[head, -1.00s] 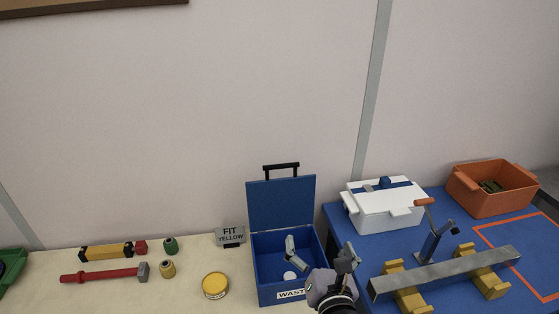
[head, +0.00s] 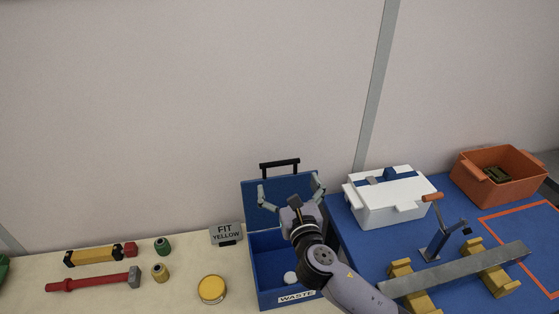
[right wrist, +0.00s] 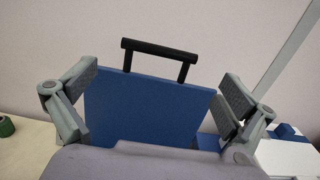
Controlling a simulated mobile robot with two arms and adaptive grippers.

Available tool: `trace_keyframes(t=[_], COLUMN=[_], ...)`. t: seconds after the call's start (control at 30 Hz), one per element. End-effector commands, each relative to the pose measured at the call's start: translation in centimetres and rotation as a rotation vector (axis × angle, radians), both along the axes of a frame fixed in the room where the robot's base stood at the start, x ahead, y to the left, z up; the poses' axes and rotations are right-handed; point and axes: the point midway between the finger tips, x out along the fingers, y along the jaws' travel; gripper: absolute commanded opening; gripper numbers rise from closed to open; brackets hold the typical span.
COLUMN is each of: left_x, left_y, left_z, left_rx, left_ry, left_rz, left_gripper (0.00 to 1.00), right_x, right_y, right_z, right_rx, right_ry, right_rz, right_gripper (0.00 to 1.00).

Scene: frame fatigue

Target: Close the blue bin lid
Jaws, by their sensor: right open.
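The blue bin (head: 258,273) with a "WASTE" label stands on the table, and a white round thing lies inside it. Its blue lid (head: 253,203) stands open and upright at the back, with a black handle (head: 279,165) on its top edge. My right gripper (head: 291,190) is open in front of the lid, its fingers spread to either side. In the right wrist view the lid (right wrist: 150,108) and its handle (right wrist: 158,51) show between the open fingers. The lid's lower part is partly hidden by my gripper. My left gripper is not in view.
Left of the bin are a "FIT YELLOW" sign (head: 226,233), a yellow tin (head: 212,289), small jars and a red hammer (head: 95,281). To the right are a white box (head: 388,198), an orange bin (head: 497,180) and a metal bar (head: 455,269) on yellow supports.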

Motion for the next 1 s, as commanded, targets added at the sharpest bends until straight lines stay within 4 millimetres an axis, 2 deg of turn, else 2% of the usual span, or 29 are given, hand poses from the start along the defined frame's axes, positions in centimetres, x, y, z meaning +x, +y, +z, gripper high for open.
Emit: trace_keyframes(t=[0.1,0.3,0.4,0.6,0.93,1.0], left_x=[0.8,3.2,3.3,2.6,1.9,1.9], left_y=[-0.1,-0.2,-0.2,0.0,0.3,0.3], left_z=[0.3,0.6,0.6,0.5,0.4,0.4], left_rx=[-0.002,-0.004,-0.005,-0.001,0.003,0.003], left_ry=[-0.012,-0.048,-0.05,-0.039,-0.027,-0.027], left_rz=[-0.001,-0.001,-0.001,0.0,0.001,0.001], left_gripper=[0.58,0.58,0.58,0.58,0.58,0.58], right_x=[2.4,5.6,6.9,8.2,8.4,8.4], right_y=[0.8,1.9,2.2,2.7,2.7,2.7], right_z=[0.2,0.1,0.1,0.0,0.0,0.0], right_rx=[0.001,0.001,0.002,0.002,0.002,0.002], right_ry=[-0.001,-0.001,0.0,0.0,0.0,0.0], right_rz=[-0.002,-0.001,-0.002,-0.001,0.0,0.0], right_gripper=[1.0,1.0,1.0,1.0,1.0,0.96])
